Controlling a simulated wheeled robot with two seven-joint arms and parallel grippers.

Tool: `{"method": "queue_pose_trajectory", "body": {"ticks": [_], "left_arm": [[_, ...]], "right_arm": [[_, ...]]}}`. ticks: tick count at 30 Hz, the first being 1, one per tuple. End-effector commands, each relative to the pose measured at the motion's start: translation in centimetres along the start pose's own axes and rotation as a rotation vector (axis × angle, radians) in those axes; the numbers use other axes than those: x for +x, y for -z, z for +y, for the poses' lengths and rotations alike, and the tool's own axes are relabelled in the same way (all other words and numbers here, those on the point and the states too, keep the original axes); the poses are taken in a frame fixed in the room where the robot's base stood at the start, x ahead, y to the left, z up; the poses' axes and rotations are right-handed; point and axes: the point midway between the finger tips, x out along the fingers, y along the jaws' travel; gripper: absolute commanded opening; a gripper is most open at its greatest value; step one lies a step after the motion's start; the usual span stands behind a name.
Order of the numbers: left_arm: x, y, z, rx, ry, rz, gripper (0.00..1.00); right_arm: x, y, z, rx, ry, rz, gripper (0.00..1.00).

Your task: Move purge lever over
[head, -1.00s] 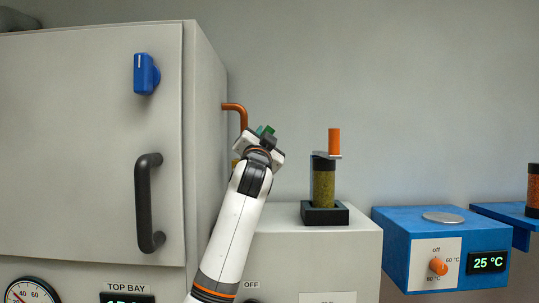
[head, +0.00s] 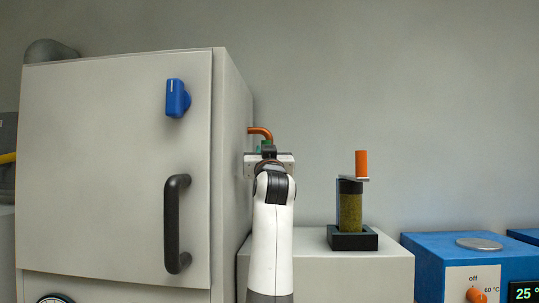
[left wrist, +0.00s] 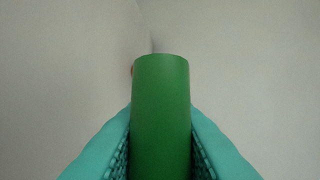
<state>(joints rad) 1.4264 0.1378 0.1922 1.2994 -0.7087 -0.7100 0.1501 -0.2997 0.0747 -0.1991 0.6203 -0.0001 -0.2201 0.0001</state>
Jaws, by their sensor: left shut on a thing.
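A green lever handle (left wrist: 162,120), a smooth upright cylinder, stands between the two teal fingers of my left gripper (left wrist: 160,150) in the left wrist view. The fingers are shut on its sides. In the head view my left gripper (head: 268,152) is at the cabinet's right side, just below the end of an orange pipe (head: 262,132). Only a small green bit shows there above the gripper body. The lever's base and pivot are hidden behind my gripper and arm. My right gripper is not in view.
The grey cabinet (head: 115,150) with a black handle (head: 172,225) and a blue knob (head: 177,98) stands on the left. A green-filled, orange-topped cylinder (head: 350,210) stands in a black holder on the lower box (head: 385,270). A blue heater (head: 425,255) is at the right.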

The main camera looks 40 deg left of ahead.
Motion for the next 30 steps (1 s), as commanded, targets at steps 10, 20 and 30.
{"method": "queue_pose_trajectory", "body": {"ticks": [10, 20, 30], "left_arm": [[0.0, 0.4, 0.0, -0.009, -0.004, 0.01, 0.0], [0.0, 0.3, 0.1, -0.009, -0.004, 0.007, 0.44], [-1.2, 0.4, 0.1, -0.01, -0.004, 0.003, 0.44]], "right_arm": [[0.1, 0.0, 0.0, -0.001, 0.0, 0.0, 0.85], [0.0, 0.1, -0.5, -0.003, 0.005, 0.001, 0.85], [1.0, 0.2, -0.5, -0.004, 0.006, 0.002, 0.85]]}}
